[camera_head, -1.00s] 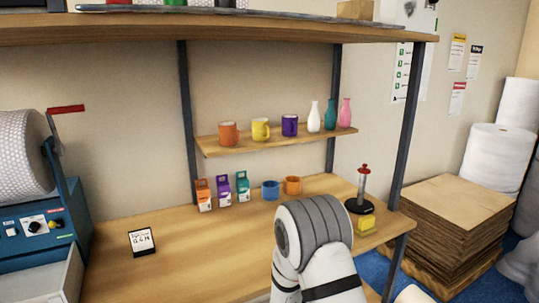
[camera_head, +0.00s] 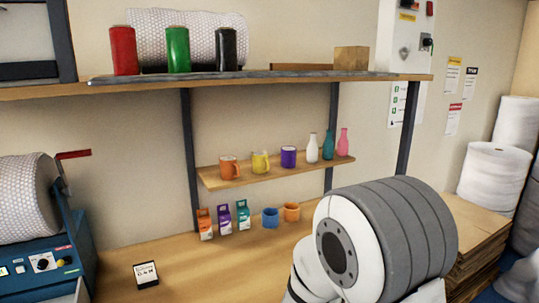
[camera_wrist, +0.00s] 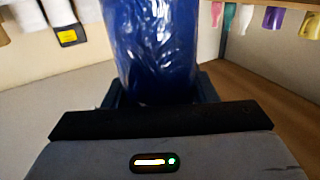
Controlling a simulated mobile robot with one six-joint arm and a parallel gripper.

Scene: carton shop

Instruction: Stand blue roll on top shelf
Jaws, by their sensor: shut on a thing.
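In the wrist view a shiny dark blue roll (camera_wrist: 155,45) stands out between the jaws of my gripper (camera_wrist: 155,95), which is shut on it. The roll's far end runs out of the frame. In the head view the gripper and the blue roll are not seen; only my arm shows at the lower right. The top shelf (camera_head: 290,79) runs across the upper part of the head view. A red roll (camera_head: 123,51), a green roll (camera_head: 178,50) and a black roll (camera_head: 225,49) stand upright on its left part.
A bubble-wrap roll (camera_head: 195,28) lies behind the standing rolls. A cardboard box (camera_head: 351,57) sits at the shelf's right end. Between black roll and box the front looks clear. A lower shelf (camera_head: 275,172) holds mugs and bottles. Small cartons (camera_head: 224,218) stand on the bench (camera_head: 195,260).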

